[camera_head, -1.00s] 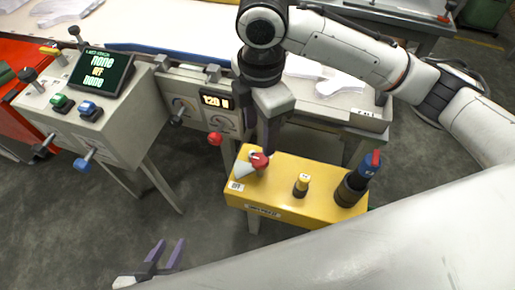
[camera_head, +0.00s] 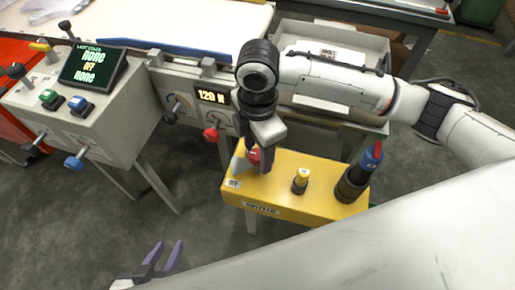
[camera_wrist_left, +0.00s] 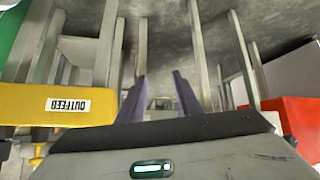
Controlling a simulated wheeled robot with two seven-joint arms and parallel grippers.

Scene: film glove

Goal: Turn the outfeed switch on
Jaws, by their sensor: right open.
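The yellow outfeed box (camera_head: 275,200) stands below the bench in the head view. Its "OUTFEED" label shows, upside down, on the yellow panel (camera_wrist_left: 45,104) in the left wrist view. A switch with a red knob (camera_head: 252,157) and a pale wedge-shaped part sits at the box's left end. My right gripper (camera_head: 257,160) is open and low over this knob, its fingers partly hiding it; I cannot tell whether they touch it. My left gripper (camera_head: 166,252) is open and empty, well left of and below the box; its purple fingers also show in the left wrist view (camera_wrist_left: 160,95).
A console with a display (camera_head: 92,68), buttons and knobs stands left. Another red knob (camera_head: 210,133) sticks out behind the box.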

